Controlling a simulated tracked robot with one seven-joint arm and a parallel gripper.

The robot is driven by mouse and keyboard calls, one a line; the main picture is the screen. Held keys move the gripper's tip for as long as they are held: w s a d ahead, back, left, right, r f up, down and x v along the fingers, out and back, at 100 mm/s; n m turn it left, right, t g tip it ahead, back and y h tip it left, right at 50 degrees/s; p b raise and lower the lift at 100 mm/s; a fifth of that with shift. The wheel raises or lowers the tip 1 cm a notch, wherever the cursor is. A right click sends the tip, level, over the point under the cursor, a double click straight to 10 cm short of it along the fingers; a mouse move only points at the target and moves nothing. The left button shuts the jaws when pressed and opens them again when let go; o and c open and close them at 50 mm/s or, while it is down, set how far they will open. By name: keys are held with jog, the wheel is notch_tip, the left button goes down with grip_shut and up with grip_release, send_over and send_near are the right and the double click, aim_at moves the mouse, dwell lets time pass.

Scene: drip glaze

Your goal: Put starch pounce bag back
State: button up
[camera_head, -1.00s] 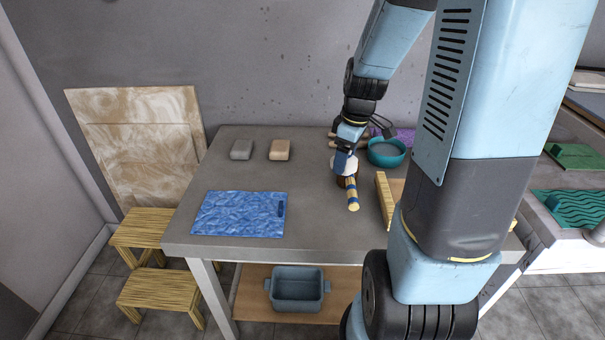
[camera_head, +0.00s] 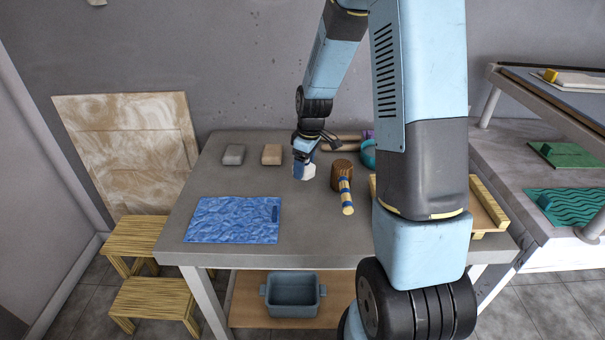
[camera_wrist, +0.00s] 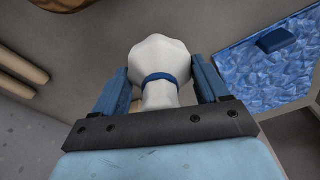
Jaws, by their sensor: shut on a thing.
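The starch pounce bag (camera_wrist: 160,68) is a white cloth bundle with a blue tie around its neck. In the wrist view it sits between the two blue fingers of my gripper (camera_wrist: 160,90), which is shut on it. In the head view my gripper (camera_head: 304,166) points down over the middle of the grey table, and the white bag (camera_head: 304,174) shows below it. I cannot tell whether the bag touches the table top.
A wooden mallet (camera_head: 342,178) with a blue-striped handle lies just right of the bag. Two blocks (camera_head: 271,154) and a blue textured mat (camera_head: 233,219) are to the left. A teal bowl (camera_head: 368,154) is partly hidden by my arm. Table between mat and mallet is clear.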

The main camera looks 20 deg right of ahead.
jog(key=shift+w+a+f, duration=0.1)
jog(key=shift+w+f, duration=0.25)
jog(key=shift+f, duration=0.15)
notch_tip(320, 180, down, 3)
jog(key=shift+w+f, duration=0.1)
jog(key=shift+f, duration=0.1)
jog(key=o, duration=0.9)
jog(key=shift+o, duration=0.2)
